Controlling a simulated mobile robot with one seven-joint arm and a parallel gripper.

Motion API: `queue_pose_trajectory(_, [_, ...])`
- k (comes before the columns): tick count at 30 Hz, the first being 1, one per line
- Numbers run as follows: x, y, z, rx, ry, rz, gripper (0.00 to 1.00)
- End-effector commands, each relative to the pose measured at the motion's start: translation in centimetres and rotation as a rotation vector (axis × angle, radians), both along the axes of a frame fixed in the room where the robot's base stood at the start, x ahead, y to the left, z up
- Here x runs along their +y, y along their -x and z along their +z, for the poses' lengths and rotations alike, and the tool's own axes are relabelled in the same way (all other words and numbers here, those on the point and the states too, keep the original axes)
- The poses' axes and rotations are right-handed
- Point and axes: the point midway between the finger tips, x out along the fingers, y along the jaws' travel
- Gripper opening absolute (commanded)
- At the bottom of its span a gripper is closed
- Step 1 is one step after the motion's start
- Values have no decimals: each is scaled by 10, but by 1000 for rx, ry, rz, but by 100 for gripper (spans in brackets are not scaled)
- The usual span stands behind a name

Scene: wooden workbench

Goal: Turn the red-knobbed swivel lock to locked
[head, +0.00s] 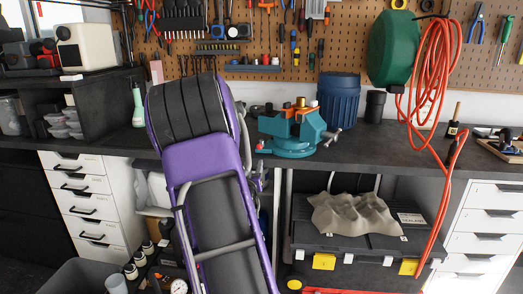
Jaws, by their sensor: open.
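A teal bench vise (292,132) stands on the dark workbench top, just right of my arm. A small red knob (260,146) shows at the left of the vise's base, close to my arm's right edge; it looks like the swivel lock's knob. Its lever is too small to read, so I cannot tell whether it is locked. My purple and black arm fills the middle of the head view.
A blue ribbed bin (339,97) and a dark cup (375,106) stand right of the vise. A green hose reel (393,48) hangs with a red hose (433,65) falling over the bench edge. Bare bench top (385,146) lies right of the vise.

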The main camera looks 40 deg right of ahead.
Motion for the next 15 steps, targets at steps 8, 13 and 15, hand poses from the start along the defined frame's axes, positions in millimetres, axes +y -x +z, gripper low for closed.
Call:
queue_pose_trajectory(8, [-24, -16, -2, 12, 17, -2, 43])
queue_pose_trajectory(13, [-51, -39, -2, 10, 17, -3, 43])
queue_pose_trajectory(15, [-62, -48, -2, 9, 16, -3, 43])
